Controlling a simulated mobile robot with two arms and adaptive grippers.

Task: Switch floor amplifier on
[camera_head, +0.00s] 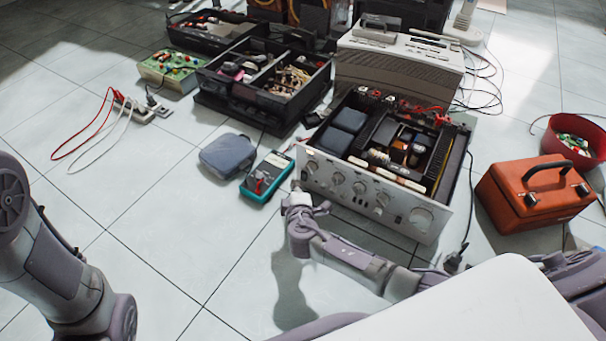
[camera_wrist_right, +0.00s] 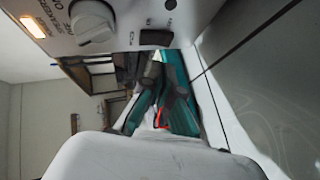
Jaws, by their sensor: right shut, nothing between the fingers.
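The amplifier (camera_head: 345,190) sits on the floor with its lid off, its silver front panel with several round knobs facing me. In the right wrist view, the panel fills the top, showing a white knob (camera_wrist_right: 92,22), a small dark rocker switch (camera_wrist_right: 157,38) and a glowing orange light (camera_wrist_right: 33,27). My right gripper (camera_head: 298,198) is shut and empty in front of the panel's left end. Its dark fingers (camera_wrist_right: 156,72) point toward the panel near the rocker switch; I cannot tell if they touch it. My left arm is at the left edge; its gripper is out of view.
A teal multimeter (camera_head: 267,177) and a blue-grey case (camera_head: 227,156) lie left of the amplifier. An orange toolbox (camera_head: 530,194) stands to its right. Black parts trays (camera_head: 262,110) and a beige device (camera_head: 400,68) stand behind. Floor at front left is clear.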

